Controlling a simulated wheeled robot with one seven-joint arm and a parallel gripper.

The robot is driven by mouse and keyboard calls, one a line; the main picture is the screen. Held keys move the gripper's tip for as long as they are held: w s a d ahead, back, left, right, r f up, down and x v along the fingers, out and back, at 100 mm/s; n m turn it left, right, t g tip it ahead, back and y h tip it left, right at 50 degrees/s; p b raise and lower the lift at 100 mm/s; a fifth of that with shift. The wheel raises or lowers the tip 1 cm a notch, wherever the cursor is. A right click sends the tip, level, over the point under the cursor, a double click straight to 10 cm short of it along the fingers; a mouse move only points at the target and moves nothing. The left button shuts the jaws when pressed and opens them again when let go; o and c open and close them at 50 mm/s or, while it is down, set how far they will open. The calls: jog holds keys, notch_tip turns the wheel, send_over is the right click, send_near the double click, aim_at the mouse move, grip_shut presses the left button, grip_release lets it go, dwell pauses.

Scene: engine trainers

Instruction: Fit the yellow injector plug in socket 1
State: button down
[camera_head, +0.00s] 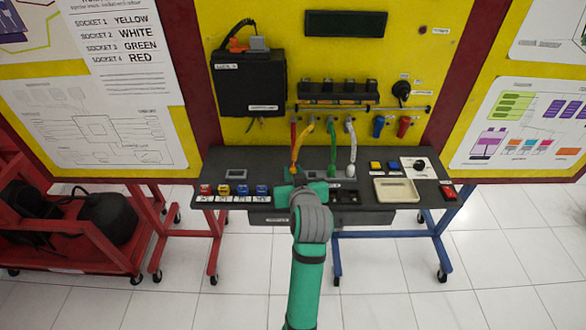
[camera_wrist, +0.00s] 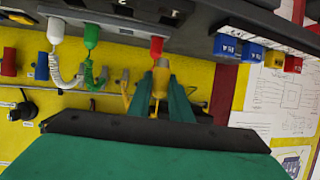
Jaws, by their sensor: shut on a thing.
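My gripper (camera_head: 300,192) is over the front middle of the dark bench. In the wrist view, which looks upside down, its teal fingers (camera_wrist: 162,92) are shut on the yellow injector plug (camera_wrist: 161,76), whose yellow cable (camera_wrist: 140,98) curls behind it. The held plug is mostly hidden by my gripper in the head view. A green plug (camera_wrist: 91,36) and a white plug (camera_wrist: 55,26) stand further along. Socket 1 cannot be told apart; its label is unreadable or hidden.
The bench (camera_head: 220,165) carries coloured blocks (camera_head: 223,190) at left and a beige tray (camera_head: 396,190) at right. A yellow board (camera_head: 405,55) with a black box (camera_head: 249,85) rises behind. A wall chart (camera_head: 125,50) lists socket 1 as yellow. Hanging cables crowd the plug area.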

jog(key=shift+f, duration=2.3)
jog(key=shift+s, duration=0.15)
jog(key=shift+f, duration=0.9)
jog(key=c, duration=1.8)
grip_release()
jog(key=shift+c, duration=0.2)
jog(key=shift+r+v, duration=0.25)
jog(key=shift+v, duration=0.95)
jog(key=shift+r+v, duration=0.25)
jog(key=shift+v, duration=0.95)
